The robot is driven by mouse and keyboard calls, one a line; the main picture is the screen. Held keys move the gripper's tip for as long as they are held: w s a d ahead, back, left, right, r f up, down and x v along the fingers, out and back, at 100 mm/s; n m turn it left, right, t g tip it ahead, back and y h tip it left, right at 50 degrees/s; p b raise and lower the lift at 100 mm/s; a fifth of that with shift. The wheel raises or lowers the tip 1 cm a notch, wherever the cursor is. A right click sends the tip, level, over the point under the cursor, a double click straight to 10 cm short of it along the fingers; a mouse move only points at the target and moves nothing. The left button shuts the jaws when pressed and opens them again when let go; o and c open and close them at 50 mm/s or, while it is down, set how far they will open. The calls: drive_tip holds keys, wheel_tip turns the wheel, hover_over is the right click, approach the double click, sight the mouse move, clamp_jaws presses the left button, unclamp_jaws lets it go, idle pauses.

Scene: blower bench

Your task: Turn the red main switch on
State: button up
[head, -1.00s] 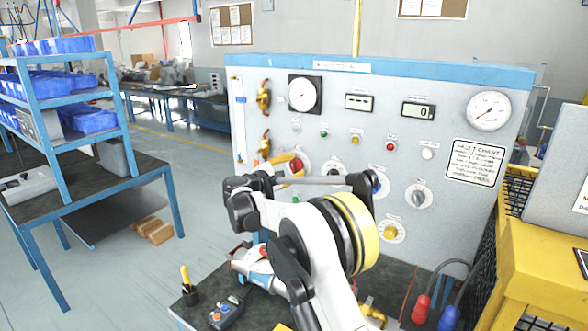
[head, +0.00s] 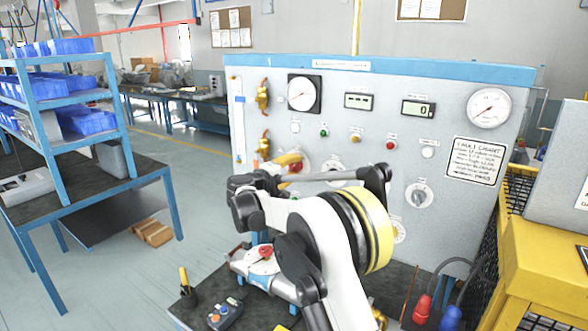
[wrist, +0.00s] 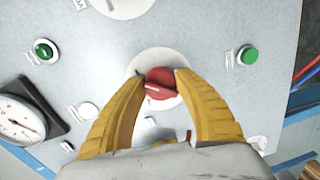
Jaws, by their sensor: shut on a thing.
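The red main switch (wrist: 160,84) is a round red knob with a raised grip bar on a pale round plate on the grey panel. In the wrist view the two yellow fingers of my gripper (wrist: 160,76) are closed on it from either side, with the knob between the tips. In the head view the red switch (head: 296,168) shows only in part beside the yellow fingers (head: 288,159), at the panel's left-middle. My arm hides part of the panel around it. The knob's position marks are too small to read.
The panel (head: 270,140) carries gauges, displays, lamps and other rotary knobs, including a grey one (head: 418,196). Green buttons (wrist: 248,55) flank the switch in the wrist view. A pendant (head: 225,314) and a red-handled valve (head: 262,253) are on the bench below.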

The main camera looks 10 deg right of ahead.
drive_tip(key=shift+r+m, duration=0.1)
drive_tip(key=shift+m, duration=0.4)
drive_tip(key=o, duration=1.2)
drive_tip(key=f+v, duration=0.1)
drive_tip(key=v, duration=1.1)
drive_tip(key=shift+r, duration=0.4)
